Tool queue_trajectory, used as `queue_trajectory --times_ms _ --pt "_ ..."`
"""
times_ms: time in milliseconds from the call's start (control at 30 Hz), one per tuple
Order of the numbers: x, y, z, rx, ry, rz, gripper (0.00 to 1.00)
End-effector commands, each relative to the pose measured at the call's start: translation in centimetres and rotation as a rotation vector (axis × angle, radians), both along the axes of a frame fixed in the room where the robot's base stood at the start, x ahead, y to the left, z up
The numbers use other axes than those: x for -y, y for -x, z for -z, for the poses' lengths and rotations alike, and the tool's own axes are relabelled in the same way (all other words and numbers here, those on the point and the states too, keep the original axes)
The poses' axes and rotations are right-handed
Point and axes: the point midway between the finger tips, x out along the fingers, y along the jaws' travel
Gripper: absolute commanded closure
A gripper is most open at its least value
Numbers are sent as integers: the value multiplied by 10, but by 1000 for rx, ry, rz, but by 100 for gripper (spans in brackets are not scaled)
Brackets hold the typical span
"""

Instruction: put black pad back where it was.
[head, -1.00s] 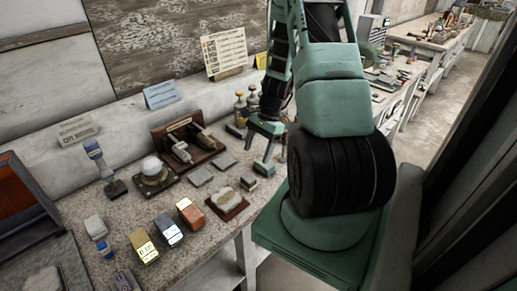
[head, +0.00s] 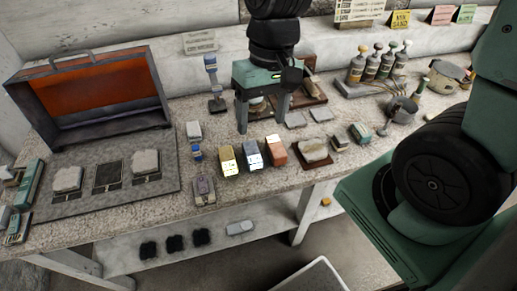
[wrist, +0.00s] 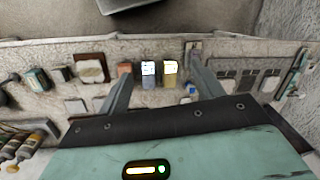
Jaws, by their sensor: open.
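Several flat black pieces are in view, and I cannot tell which one is the black pad. A dark square (head: 108,175) lies between two pale blocks on the grey mat (head: 72,207) at left. Three small black pads (head: 175,243) lie in a row on the shelf below the table. My gripper (head: 263,124) is open and empty, fingers pointing down above the table behind the yellow, silver and orange blocks. In the wrist view my gripper (wrist: 160,68) shows the silver block (wrist: 148,76) and yellow block (wrist: 170,74) between its spread fingers. It touches no black pad.
An open case with an orange inside (head: 105,92) stands behind the mat. A blue-handled tool (head: 212,82) stands left of my gripper. The orange block (head: 275,150) and a plaster slab (head: 314,150) stand to the front. Bottles (head: 372,65) stand at the back right.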

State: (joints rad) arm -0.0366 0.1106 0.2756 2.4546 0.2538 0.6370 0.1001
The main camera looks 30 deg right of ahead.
Motion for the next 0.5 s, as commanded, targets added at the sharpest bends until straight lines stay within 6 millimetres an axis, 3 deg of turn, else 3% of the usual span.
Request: queue_trajectory --times_ms 33,200,333,500 --pt "-21 21 -9 36 14 -151 34" --pt "-54 71 -24 120 51 -507 34" --pt "-62 90 -28 152 65 -640 34" --pt "-64 95 -29 161 70 -675 34"
